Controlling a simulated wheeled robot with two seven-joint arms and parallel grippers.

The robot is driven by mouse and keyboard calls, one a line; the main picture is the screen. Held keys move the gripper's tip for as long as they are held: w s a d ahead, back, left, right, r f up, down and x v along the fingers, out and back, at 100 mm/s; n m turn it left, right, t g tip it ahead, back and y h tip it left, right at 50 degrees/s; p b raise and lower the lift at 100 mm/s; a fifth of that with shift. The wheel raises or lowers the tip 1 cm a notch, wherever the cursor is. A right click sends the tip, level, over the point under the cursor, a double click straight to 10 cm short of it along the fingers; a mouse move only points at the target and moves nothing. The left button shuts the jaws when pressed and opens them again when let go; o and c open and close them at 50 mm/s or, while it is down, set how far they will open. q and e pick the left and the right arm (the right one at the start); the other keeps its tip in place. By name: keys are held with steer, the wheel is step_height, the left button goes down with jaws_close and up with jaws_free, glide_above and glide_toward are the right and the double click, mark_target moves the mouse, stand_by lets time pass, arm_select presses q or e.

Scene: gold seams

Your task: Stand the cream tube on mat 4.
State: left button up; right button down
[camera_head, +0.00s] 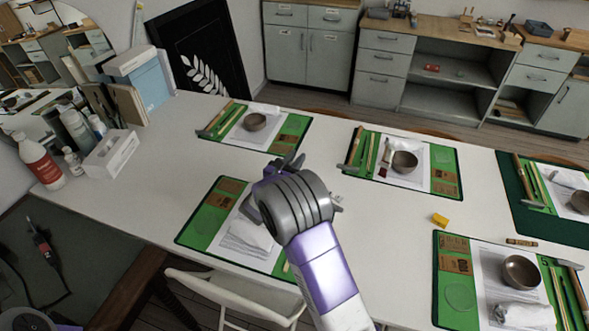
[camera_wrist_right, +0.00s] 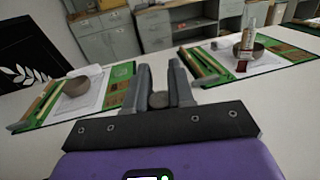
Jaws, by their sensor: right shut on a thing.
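My right gripper (camera_head: 287,164) is over the middle of the white table, behind the front left mat. No mat numbers are readable. My left gripper is out of view.
Other green mats lie at back left (camera_head: 290,134), front left (camera_head: 196,222), front right (camera_head: 450,292) and far right (camera_head: 517,205), with papers, tools and cloths. A yellow block (camera_head: 440,219) and brown roll (camera_head: 521,242) lie on the table (camera_head: 385,235). Bottles stand left.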

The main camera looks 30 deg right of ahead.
step_height(320, 180, down, 3)
steer(key=shift+w+r+b, duration=0.15)
steer(key=shift+b, duration=0.15)
steer(key=shift+f+b, duration=0.35)
steer(key=shift+f, duration=0.25)
steer(key=c, duration=1)
jaws_free()
